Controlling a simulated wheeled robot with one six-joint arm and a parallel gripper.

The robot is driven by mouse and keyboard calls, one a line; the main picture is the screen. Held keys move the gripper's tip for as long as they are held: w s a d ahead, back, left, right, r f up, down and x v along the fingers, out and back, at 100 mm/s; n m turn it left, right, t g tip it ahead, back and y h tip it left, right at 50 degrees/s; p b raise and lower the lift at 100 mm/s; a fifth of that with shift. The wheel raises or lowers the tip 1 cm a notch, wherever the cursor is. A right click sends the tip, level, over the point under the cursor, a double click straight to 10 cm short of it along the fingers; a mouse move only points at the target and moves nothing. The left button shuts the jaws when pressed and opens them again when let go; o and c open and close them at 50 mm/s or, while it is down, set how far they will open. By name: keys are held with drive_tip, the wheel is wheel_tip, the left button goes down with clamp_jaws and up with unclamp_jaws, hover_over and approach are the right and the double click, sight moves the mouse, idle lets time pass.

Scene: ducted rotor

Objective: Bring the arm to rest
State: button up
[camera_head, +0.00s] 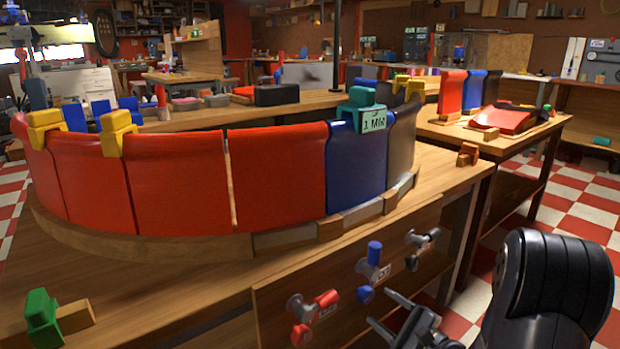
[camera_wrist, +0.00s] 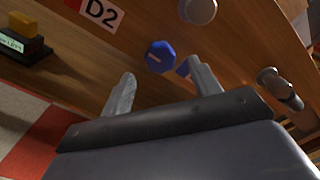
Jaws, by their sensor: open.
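My gripper (camera_head: 402,322) shows at the bottom of the head view, low in front of the bench's front panel, with my dark arm to its right. In the wrist view, my gripper's (camera_wrist: 160,88) two grey fingers stand apart with nothing held between them. Beyond the fingers is a blue knob-like part (camera_wrist: 160,57) on the wooden panel. I cannot tell how far the fingertips are from it.
A curved row of red panels (camera_head: 180,180) and a blue panel (camera_head: 356,165) stands on the bench, with a teal clamp (camera_head: 362,100) on top. Checkered floor (camera_head: 585,215) lies open at right.

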sight(369, 298)
drive_tip(key=b+x, duration=0.1)
drive_tip(key=x, duration=0.4)
idle(0.3)
